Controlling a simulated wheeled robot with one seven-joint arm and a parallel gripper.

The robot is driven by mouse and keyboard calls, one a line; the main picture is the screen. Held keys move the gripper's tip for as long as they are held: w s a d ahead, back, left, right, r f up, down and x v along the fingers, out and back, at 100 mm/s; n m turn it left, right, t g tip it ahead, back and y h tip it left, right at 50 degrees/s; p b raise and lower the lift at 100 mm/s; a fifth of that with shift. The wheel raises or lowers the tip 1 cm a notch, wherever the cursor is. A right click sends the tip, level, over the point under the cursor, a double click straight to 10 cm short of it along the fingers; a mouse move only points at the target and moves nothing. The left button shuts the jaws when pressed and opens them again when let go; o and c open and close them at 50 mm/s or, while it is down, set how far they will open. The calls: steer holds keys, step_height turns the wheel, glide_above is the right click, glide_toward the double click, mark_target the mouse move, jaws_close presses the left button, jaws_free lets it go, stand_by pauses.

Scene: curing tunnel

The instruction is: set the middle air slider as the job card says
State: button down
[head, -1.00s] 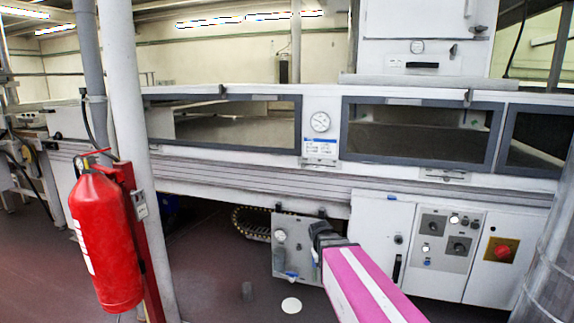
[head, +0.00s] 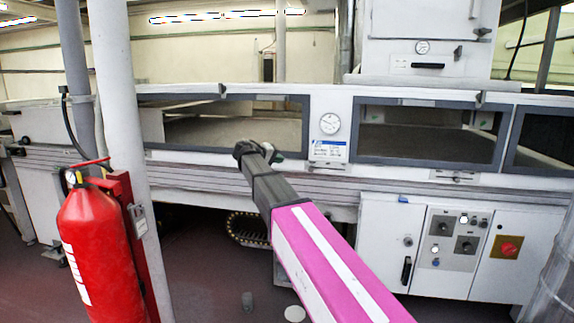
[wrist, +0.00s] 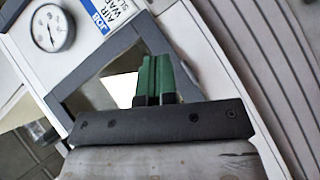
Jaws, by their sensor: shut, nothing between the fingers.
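The job card (head: 328,151), white with a blue header, is fixed on the tunnel's white front panel below a round gauge (head: 330,123). In the wrist view the card (wrist: 97,14) shows partly, tilted and cut by the top edge; I cannot read its setting. My gripper (head: 256,150) is raised in front of the left window's lower right corner, left of the card. In the wrist view its green fingers (wrist: 154,76) are together and empty, over the window frame. I cannot make out the middle air slider for certain in either view.
A red fire extinguisher (head: 97,245) stands at front left beside a white post (head: 119,130). A control panel (head: 453,240) and a red knob on a yellow plate (head: 507,247) are at lower right. A grey pipe (head: 550,265) stands at far right.

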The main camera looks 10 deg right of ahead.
steer(key=x, duration=0.9)
steer(key=shift+d, duration=0.2)
steer(key=d, duration=0.1)
steer(key=d+f, duration=0.1)
steer(key=d, duration=0.1)
steer(key=shift+d+f, duration=0.2)
steer(key=shift+f, duration=0.15)
steer(key=shift+d+f, duration=0.2)
steer(key=shift+d, duration=0.2)
steer(key=shift+s+a, duration=0.25)
steer(key=shift+s, duration=0.15)
glide_toward(338, 168)
steer(key=d, duration=0.2)
steer(key=d+f, duration=0.1)
steer(key=d, duration=0.3)
steer(key=shift+w+d+f, duration=0.3)
steer(key=shift+w, duration=0.1)
